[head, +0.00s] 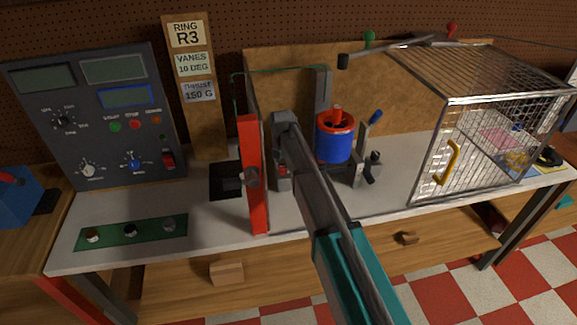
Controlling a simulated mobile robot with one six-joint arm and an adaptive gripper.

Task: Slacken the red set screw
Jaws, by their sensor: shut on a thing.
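My gripper (283,180) is at the far end of my arm, over the white bench and left of the blue cylinder (334,148). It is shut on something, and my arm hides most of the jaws. A small red patch (284,169) shows there. I cannot tell whether it is the red set screw. The blue cylinder has a red rim, and a red piece (337,113) stands up from its top. I cannot tell whether that piece is a screw.
A red upright post (252,175) stands close left of my gripper. A grey post (323,95) rises behind the cylinder. A blue-handled lever (374,120) is to its right. A wire cage (490,125) fills the right side. A control panel (95,120) stands at left.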

